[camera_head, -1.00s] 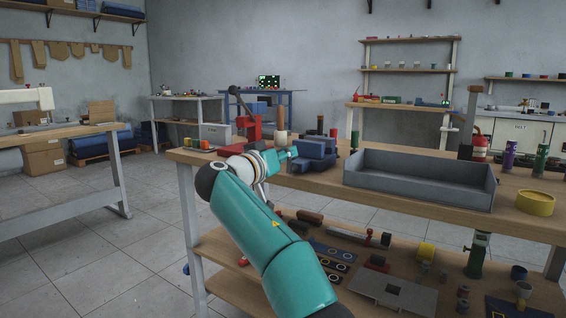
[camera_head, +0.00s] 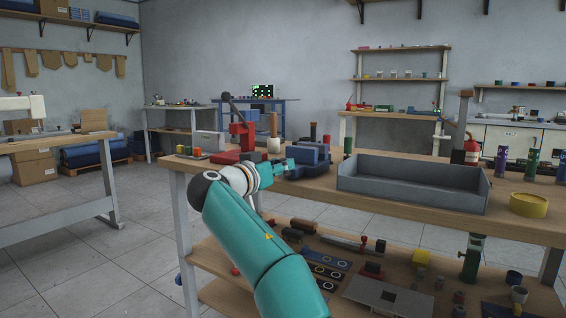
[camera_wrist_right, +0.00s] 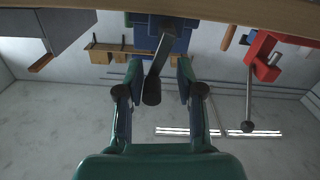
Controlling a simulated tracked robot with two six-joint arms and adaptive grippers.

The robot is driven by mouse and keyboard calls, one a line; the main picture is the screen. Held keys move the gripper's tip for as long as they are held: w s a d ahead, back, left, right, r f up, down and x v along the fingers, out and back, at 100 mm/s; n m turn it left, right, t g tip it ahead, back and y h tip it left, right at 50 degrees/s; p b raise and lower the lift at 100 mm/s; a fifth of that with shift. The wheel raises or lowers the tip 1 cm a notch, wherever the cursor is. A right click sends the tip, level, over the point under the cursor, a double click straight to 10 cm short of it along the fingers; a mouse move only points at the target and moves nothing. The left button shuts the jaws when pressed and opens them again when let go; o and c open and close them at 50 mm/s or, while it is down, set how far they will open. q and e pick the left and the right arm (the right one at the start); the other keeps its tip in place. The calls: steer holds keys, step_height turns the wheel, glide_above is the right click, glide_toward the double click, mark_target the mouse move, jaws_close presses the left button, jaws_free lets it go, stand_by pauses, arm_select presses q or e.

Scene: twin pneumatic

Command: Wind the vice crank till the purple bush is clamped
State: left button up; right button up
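The blue vice (camera_head: 308,154) stands on the wooden bench's left half, and it also shows in the right wrist view (camera_wrist_right: 178,40). Its dark crank (camera_wrist_right: 152,90) points toward my right gripper (camera_wrist_right: 157,88). The two fingers stand apart, one on each side of the crank's end, with gaps visible, so the gripper is open around it. In the head view my right gripper (camera_head: 284,166) is small, beside the vice. I see no bush in the vice jaws. A purple cylinder (camera_head: 502,158) stands far right on the bench; I cannot tell if it is the bush. My left gripper is out of view.
A grey tray (camera_head: 410,188) lies right of the vice, and a yellow ring (camera_head: 528,204) sits beyond it. A red tool with a lever (camera_head: 240,135) stands behind left; it shows in the wrist view too (camera_wrist_right: 262,58). The lower shelf holds several parts.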

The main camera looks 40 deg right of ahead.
steer(key=shift+s+d+r, duration=0.1)
steer(key=shift+s+r, duration=0.05)
steer(key=shift+r, duration=0.05)
steer(key=shift+r, duration=0.1)
steer(key=shift+s+a, duration=0.15)
steer(key=shift+a, duration=0.05)
steer(key=v, duration=1.1)
steer(key=shift+a, duration=0.35)
